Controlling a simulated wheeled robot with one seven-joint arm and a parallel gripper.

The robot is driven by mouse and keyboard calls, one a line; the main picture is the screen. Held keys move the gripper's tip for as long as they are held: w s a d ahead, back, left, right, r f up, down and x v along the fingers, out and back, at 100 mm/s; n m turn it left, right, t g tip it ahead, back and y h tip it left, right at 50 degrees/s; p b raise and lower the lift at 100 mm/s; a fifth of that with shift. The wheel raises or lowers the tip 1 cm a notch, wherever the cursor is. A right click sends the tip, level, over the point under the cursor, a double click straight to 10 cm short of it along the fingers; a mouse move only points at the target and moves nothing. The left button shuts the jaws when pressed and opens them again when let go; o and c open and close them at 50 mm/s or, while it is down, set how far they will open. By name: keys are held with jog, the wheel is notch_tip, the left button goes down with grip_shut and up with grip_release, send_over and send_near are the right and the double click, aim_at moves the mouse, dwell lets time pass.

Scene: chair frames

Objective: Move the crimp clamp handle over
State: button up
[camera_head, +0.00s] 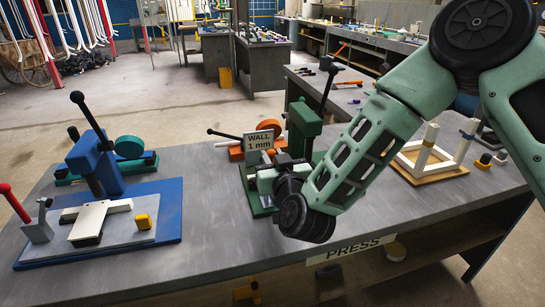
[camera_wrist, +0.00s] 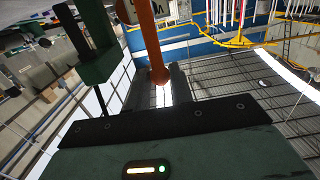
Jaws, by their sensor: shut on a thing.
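The crimp clamp handle, an orange bar with a rounded end (camera_wrist: 151,42), comes down from the top of the wrist view between my gripper's grey fingers. My gripper (camera_wrist: 160,84) is shut on it near the rounded end. In the camera_head view my gripper (camera_head: 264,181) is low beside the green press (camera_head: 303,125), over its green base. An orange part (camera_head: 247,181) shows just left of my gripper. My wrist and gripper hide most of the clamp, and I cannot make out the held handle there.
A "WALL 1 mm" sign (camera_head: 258,141) stands behind my gripper. A blue press (camera_head: 95,160) with a red-handled clamp (camera_head: 14,204) is at the left. A white pipe frame (camera_head: 428,160) on a wooden board is at the right. The bench (camera_head: 190,262) is bare in front.

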jog(key=shift+f+b+v, duration=0.15)
jog(key=shift+v, duration=0.45)
jog(key=shift+f+b+v, duration=0.15)
jog(key=shift+v, duration=0.45)
jog(key=shift+s+d+f+b, duration=0.2)
jog(key=shift+s+f+b, duration=0.2)
jog(key=shift+s, duration=0.3)
jog(key=shift+s+d+f+b, duration=0.2)
jog(key=shift+s+f+b, duration=0.15)
jog(key=shift+s+b, duration=0.25)
jog(key=shift+s, duration=0.1)
jog(key=shift+s+d+f+b, duration=0.2)
jog(key=shift+s+f+b, duration=0.35)
jog(key=shift+s+b, duration=0.05)
jog(key=shift+s+d+f+b, duration=0.15)
jog(key=shift+s+f+b, duration=0.45)
